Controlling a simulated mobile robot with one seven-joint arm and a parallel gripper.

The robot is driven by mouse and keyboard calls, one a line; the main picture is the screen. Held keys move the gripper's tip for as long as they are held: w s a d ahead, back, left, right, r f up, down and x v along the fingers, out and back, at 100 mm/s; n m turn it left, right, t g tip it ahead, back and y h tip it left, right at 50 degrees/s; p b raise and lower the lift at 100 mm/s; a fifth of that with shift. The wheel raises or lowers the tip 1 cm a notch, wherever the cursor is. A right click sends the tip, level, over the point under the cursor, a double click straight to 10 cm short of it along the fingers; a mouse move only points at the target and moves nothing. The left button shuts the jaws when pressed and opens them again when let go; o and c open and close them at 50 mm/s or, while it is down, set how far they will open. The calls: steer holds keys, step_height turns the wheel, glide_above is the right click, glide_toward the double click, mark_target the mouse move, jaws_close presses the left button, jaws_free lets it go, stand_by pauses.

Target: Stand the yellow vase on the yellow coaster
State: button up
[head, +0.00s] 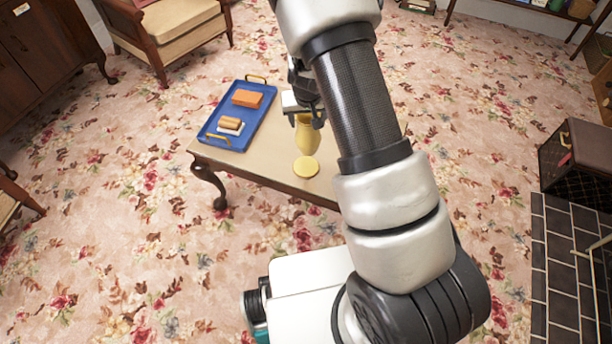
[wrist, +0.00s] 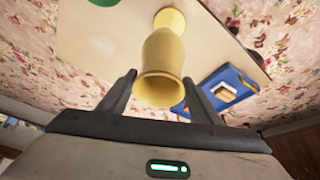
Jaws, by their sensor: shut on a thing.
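The yellow vase (head: 306,139) is upright, or nearly so, over the small table, its upper part between the fingers of my gripper (head: 306,118). In the wrist view the vase (wrist: 164,60) has its open mouth toward the camera, with my gripper (wrist: 160,79) shut on it. The round yellow coaster (head: 306,167) lies flat near the table's front edge, just below the vase's foot in the head picture. In the wrist view the coaster (wrist: 170,17) shows past the far end of the vase. I cannot tell whether the foot touches anything.
A blue tray (head: 213,132) with an orange block (head: 247,98) and smaller items stands on the table's left part. The table (head: 262,161) is bare between tray and coaster. My arm hides its right side. An armchair (head: 180,27) stands behind.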

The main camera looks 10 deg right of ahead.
mark_target(305, 141)
steer(key=shift+w+a+f, duration=0.2)
steer(key=shift+w+f, duration=0.1)
steer(key=shift+w, duration=0.15)
steer(key=shift+f+b, duration=0.4)
step_height(305, 141, down, 9)
steer(key=b, duration=0.3)
steer(key=shift+w+r, duration=0.1)
steer(key=o, duration=1.7)
